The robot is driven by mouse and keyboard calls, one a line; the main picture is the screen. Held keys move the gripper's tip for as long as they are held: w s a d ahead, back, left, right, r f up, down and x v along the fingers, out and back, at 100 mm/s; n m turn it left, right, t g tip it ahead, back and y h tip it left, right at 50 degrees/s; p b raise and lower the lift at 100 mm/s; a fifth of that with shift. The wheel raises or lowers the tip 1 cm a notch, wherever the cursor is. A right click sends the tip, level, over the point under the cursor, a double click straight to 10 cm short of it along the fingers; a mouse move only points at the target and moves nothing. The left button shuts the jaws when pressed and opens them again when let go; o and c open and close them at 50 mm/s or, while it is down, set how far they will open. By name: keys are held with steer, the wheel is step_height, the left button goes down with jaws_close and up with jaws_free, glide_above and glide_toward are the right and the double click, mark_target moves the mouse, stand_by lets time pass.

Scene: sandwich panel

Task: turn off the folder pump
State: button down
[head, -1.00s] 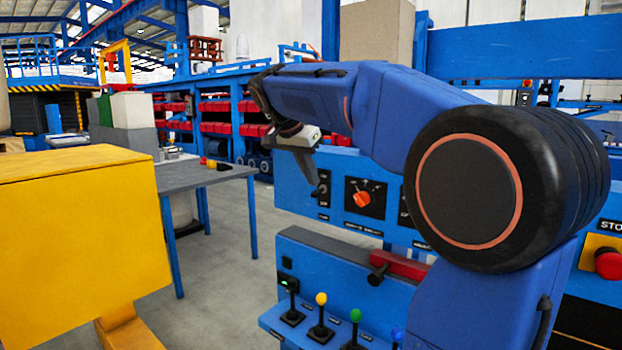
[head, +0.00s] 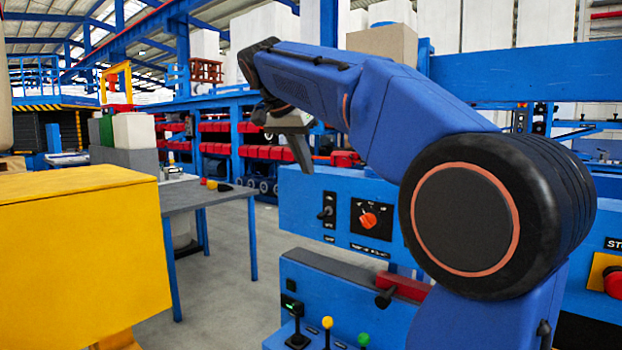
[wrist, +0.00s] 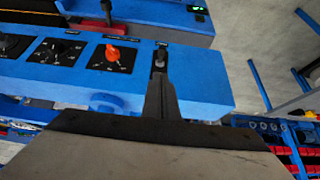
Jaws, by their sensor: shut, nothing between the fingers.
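A blue panel (head: 290,200) carries a black toggle switch (head: 327,211) on a dark plate at its left end. Beside it is an orange rotary knob (head: 368,219) on a black dial plate. The small labels are too blurred to read, so I cannot tell which control is the folder pump. My gripper (head: 304,168) is shut and empty, above and left of the toggle switch in the head view. In the wrist view my gripper (wrist: 161,92) points toward the toggle switch (wrist: 160,58), whose lower part it hides. The orange knob (wrist: 113,54) shows to its left.
A lower ledge holds levers with yellow (head: 327,322) and green (head: 363,339) knobs. A red handle (head: 405,286) sits above them. A red stop button (head: 613,281) is at the right edge. A yellow cabinet (head: 80,250) and a grey table (head: 205,195) stand left.

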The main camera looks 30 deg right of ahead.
steer(key=shift+v, duration=1.45)
steer(key=shift+s+a+f, duration=0.1)
steer(key=shift+f, duration=0.05)
steer(key=s+a+f+n+t+y, duration=0.1)
steer(key=s+a+f+n+y, duration=0.1)
steer(key=s+f, duration=0.6)
steer(key=s+a+f+n+y, duration=0.2)
steer(key=s+a+f+n, duration=0.2)
steer(key=f, duration=1.5)
steer(key=s+a+f+n+t+y, duration=0.1)
steer(key=s+a+f+n, duration=0.3)
steer(key=s+f+n, duration=0.4)
steer(key=s+f, duration=0.5)
steer(key=s, duration=0.1)
steer(key=shift+f+t+y, duration=0.3)
steer(key=shift+y, duration=0.1)
